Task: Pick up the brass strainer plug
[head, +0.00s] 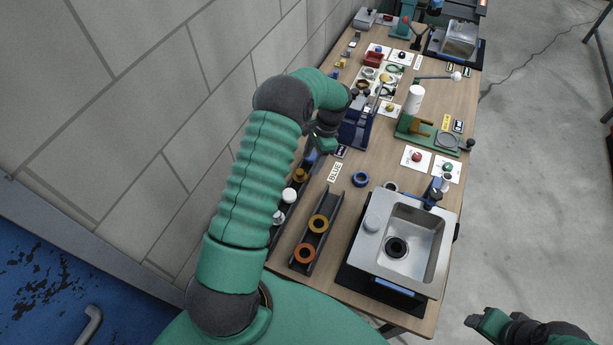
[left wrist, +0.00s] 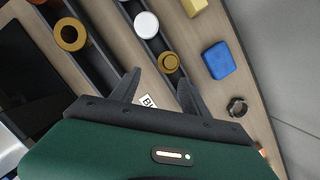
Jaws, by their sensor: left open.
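A small round brass piece (left wrist: 171,62), which looks like the brass strainer plug, sits at the end of a dark channel rack (left wrist: 129,10). In the head view this brass piece (head: 300,175) stands behind a white plug (head: 289,195) in the left rack. My left gripper (head: 319,146) is above that end of the rack. In the left wrist view its fingers (left wrist: 160,78) are apart and empty, and the brass piece shows just beyond the tips, nearer the right finger. My right gripper (head: 478,322) is low at the right, away from the table; its jaws are unclear.
A parallel rack (head: 324,238) holds a yellow-brass ring (head: 318,223) and an orange ring (head: 304,252). A blue ring (head: 360,179) lies near the sink (head: 412,226). A blue block (left wrist: 217,60) is close beside the left gripper. The wall (head: 205,110) borders the table's left side.

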